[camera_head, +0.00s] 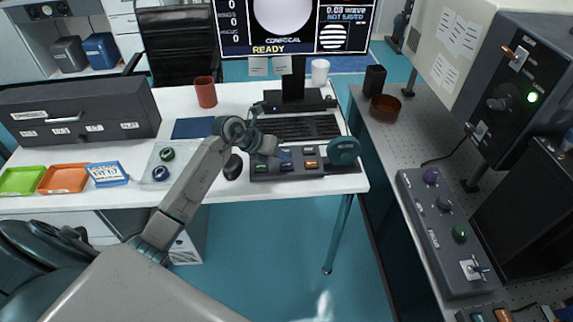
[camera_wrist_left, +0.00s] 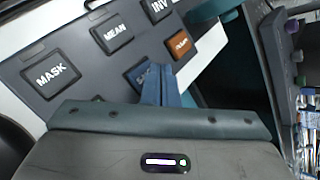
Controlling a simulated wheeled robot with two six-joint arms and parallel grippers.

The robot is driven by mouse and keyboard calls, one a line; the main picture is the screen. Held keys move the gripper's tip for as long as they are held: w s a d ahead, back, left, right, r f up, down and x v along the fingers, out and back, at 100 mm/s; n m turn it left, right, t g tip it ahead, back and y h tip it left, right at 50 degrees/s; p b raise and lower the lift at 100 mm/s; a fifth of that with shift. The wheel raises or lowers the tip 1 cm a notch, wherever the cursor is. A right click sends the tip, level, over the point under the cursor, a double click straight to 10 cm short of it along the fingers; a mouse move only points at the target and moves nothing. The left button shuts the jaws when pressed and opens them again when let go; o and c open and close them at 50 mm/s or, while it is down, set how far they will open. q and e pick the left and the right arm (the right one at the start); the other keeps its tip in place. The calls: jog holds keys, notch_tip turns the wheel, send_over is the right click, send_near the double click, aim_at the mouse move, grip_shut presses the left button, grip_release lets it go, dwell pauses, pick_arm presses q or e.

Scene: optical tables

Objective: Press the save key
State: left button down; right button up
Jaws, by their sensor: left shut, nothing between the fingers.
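The key panel (camera_head: 288,172) lies on the white desk below the monitor in the head view. In the left wrist view its keys show close up: MASK (camera_wrist_left: 52,75), MEAN (camera_wrist_left: 112,34), INV (camera_wrist_left: 158,8) and an orange key (camera_wrist_left: 180,44). A dark key (camera_wrist_left: 139,74) with a partly covered label starting with S sits below the orange one. My left gripper (camera_head: 284,154) is shut and empty over the panel. Its blue fingertips (camera_wrist_left: 155,70) overlap the S key in the wrist view; I cannot tell whether they touch it. My right gripper is not in view.
The monitor (camera_head: 285,20) reads READY and NOT SAVED. A keyboard (camera_head: 300,127) lies behind the panel, a mouse (camera_head: 233,167) to its left. A red cup (camera_head: 205,92) stands behind. A second bench (camera_head: 412,140) with instruments is at the right.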

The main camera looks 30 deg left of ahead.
aim_at(283, 166)
pick_arm(q)
jog(key=shift+f, duration=0.1)
jog(key=shift+f+b, duration=0.3)
jog(key=shift+f, duration=0.05)
jog(key=shift+f+b, duration=0.35)
jog(key=shift+f, duration=0.1)
dwell(0.8)
jog(key=shift+r, duration=0.1)
jog(key=shift+r+p, duration=0.45)
jog(key=shift+r, duration=0.35)
notch_tip(283, 166, up, 5)
jog(key=p, duration=0.4)
